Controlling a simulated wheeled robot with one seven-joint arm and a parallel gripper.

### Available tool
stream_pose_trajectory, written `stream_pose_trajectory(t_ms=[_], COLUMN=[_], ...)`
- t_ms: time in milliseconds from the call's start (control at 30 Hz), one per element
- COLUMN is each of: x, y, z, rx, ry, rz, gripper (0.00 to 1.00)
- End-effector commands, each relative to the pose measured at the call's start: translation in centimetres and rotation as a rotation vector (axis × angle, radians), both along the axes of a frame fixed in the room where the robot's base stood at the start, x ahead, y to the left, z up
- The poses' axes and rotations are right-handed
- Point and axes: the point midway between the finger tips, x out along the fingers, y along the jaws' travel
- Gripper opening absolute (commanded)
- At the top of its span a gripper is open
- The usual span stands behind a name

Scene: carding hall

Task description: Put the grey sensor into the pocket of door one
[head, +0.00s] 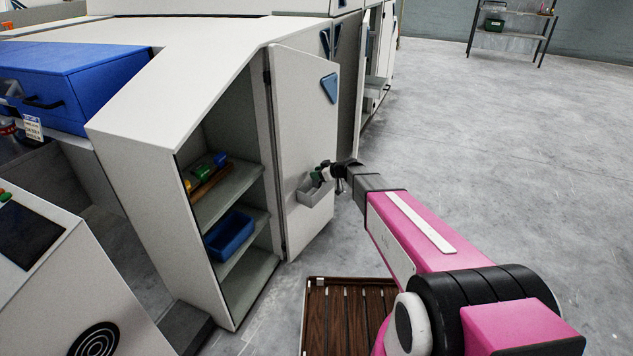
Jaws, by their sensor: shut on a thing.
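An open white door (292,130) with a blue triangle sign hangs on the white cabinet. A small grey pocket (313,194) is fixed low on the door's inner face. My gripper (331,175) is at the pocket's upper right, just above its rim. It is shut on a small pale grey piece (326,174), which I take to be the grey sensor. A small green part (316,176) shows at its left, over the pocket. The dark fingers partly hide the held piece. I cannot tell whether it touches the pocket.
The cabinet's shelves hold a blue bin (230,236) and a brown tray (208,182) with small coloured items. A slatted wooden platform (345,320) lies on the floor below my arm. A blue box (75,85) is at the left.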

Motion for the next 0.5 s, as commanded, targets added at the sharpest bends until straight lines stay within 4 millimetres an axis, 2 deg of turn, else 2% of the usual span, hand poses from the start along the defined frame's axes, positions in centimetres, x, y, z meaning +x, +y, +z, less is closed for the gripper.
stream_pose_trajectory(t_ms=[167, 367, 500], x=[0.0, 0.1, 0.2], y=[0.0, 0.1, 0.3], z=[-1.2, -3.9, -4.2], rx=[0.000, 0.001, 0.000], ry=[0.001, 0.001, -0.001], rz=[0.000, 0.000, 0.000], gripper=[0.12, 0.12, 0.12])
